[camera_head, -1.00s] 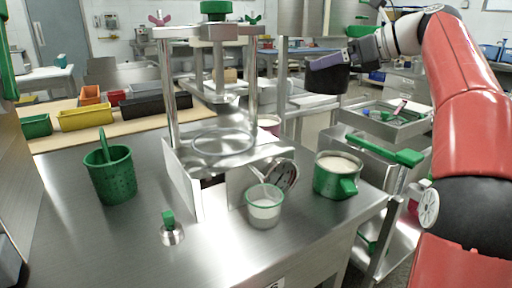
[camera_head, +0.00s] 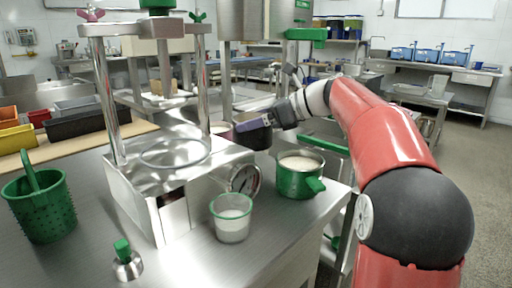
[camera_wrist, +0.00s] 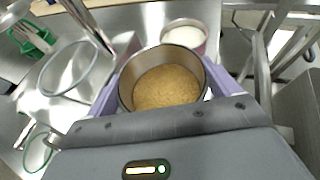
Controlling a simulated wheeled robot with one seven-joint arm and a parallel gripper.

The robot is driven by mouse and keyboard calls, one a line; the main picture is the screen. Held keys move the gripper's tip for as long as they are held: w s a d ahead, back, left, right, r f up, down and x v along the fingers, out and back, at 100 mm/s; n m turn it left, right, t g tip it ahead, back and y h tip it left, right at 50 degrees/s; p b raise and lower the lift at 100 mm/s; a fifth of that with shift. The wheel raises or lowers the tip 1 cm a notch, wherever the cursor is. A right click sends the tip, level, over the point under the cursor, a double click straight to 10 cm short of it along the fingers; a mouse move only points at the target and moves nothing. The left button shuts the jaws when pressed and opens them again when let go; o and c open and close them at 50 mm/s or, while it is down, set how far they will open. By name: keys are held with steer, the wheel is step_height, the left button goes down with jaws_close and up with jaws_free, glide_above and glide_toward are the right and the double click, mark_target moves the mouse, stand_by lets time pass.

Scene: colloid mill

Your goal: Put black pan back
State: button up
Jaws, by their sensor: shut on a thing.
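My gripper (camera_head: 252,124) is shut on the black pan (camera_head: 253,139) and holds it upright behind the green pot, to the right of the mill's columns. In the wrist view the pan (camera_wrist: 127,83) sits between the purple fingers of my gripper (camera_wrist: 162,82). It holds a brown grainy mass, and its inner wall looks metallic. In the head view, the pan's underside is partly hidden by the things in front, so I cannot tell whether it touches anything.
The steel mill (camera_head: 165,185) with columns and a gauge stands on the steel table (camera_head: 90,250). A green pot of white content (camera_head: 300,176), a clear cup (camera_head: 232,219) and a green perforated basket (camera_head: 42,208) stand around it. Open floor (camera_head: 490,170) lies at right.

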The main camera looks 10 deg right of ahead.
mark_target(256, 139)
steer(key=shift+f+b, duration=0.55)
steer(key=shift+f, duration=2.15)
steer(key=shift+f, duration=0.1)
steer(key=o, duration=1)
steer(key=shift+o, duration=0.2)
steer(key=p+v, duration=0.1)
steer(key=v, duration=1.1)
